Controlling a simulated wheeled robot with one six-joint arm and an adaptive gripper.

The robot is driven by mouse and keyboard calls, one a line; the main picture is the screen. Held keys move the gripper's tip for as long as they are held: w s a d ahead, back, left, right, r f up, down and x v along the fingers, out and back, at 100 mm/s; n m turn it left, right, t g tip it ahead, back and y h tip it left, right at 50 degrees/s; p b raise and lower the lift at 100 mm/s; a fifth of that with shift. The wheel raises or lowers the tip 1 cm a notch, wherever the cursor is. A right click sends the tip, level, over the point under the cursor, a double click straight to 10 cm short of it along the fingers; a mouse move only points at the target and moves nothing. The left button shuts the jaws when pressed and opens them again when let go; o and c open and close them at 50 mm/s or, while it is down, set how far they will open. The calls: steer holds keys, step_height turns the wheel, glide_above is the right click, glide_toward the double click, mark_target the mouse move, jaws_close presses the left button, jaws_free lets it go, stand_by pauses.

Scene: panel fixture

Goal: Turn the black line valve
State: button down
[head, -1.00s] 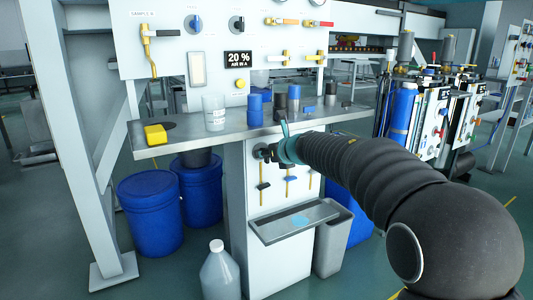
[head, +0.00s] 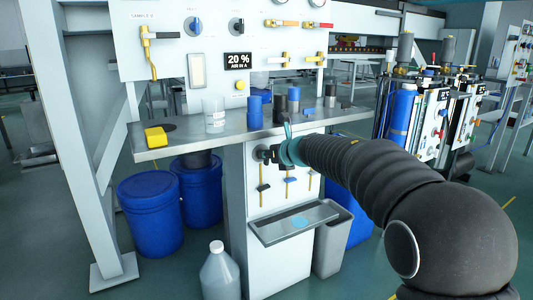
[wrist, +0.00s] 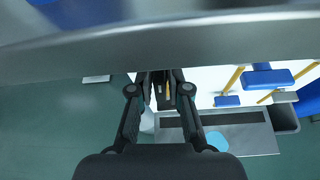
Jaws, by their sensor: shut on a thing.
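My gripper (head: 265,154) is at the top of the white lower panel (head: 265,222), under the steel shelf's front edge. In the wrist view, my gripper (wrist: 165,88) has its fingers close together around a small dark part with a brass-coloured piece. The fingers hide most of it, so I cannot tell the handle's angle. A black handle (head: 263,188) sits on the leftmost yellow pipe below my gripper. A blue handle (head: 290,180) sits on the pipe to its right. Blue handles (wrist: 267,79) also show right of my gripper in the wrist view.
The steel shelf (head: 185,141) runs just above my gripper, with a yellow block (head: 156,137), a beaker (head: 214,114) and several cylinders on it. A drip tray (head: 294,222) juts out below. Blue drums (head: 150,212) and a jug (head: 220,272) stand on the floor.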

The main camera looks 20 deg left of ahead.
steer(key=m+p, duration=0.1)
steer(key=m+g+y+p, duration=0.1)
steer(key=shift+w+d+r+m+p, duration=0.1)
steer(key=shift+w+d+m+p, duration=0.1)
steer(key=shift+m+p, duration=0.2)
steer(key=shift+w+d+f+m+g+y+p, duration=0.1)
steer(key=shift+f+m+g+y+p, duration=0.15)
steer(key=shift+m+y, duration=1.05)
steer(key=shift+w+d+f+m+g+y, duration=0.15)
steer(key=shift+m+g+y, duration=0.3)
steer(key=shift+m, duration=1.6)
steer(key=shift+a+f+m+g+y+p, duration=0.2)
steer(key=shift+m+y, duration=0.75)
steer(key=shift+m, duration=0.7)
steer(key=shift+d, duration=0.15)
steer(key=c, duration=1.2)
jaws_free()
steer(key=shift+f, duration=0.1)
